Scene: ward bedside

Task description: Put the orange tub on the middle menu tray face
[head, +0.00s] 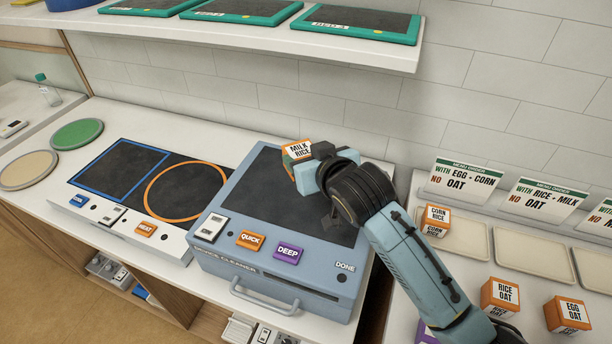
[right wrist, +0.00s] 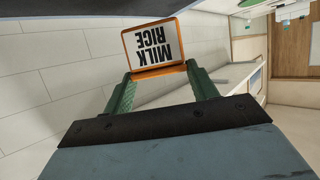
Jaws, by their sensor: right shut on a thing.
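My right gripper (head: 300,166) is shut on an orange tub (head: 298,149) with a white "MILK RICE" label. It holds the tub above the back of the blue-grey cleaner box (head: 345,285). In the right wrist view the tub (right wrist: 154,46) sits between the green fingertips, its label upside down. The middle menu tray (head: 533,256) is pale and looks empty, below a card (head: 541,200) reading "RICE + MILK, NO OAT". It lies well to the right of my gripper. My left gripper is not in view.
A shelf (head: 300,42) with green-framed slates overhangs the back. A dark gap separates the cleaner from the right counter.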

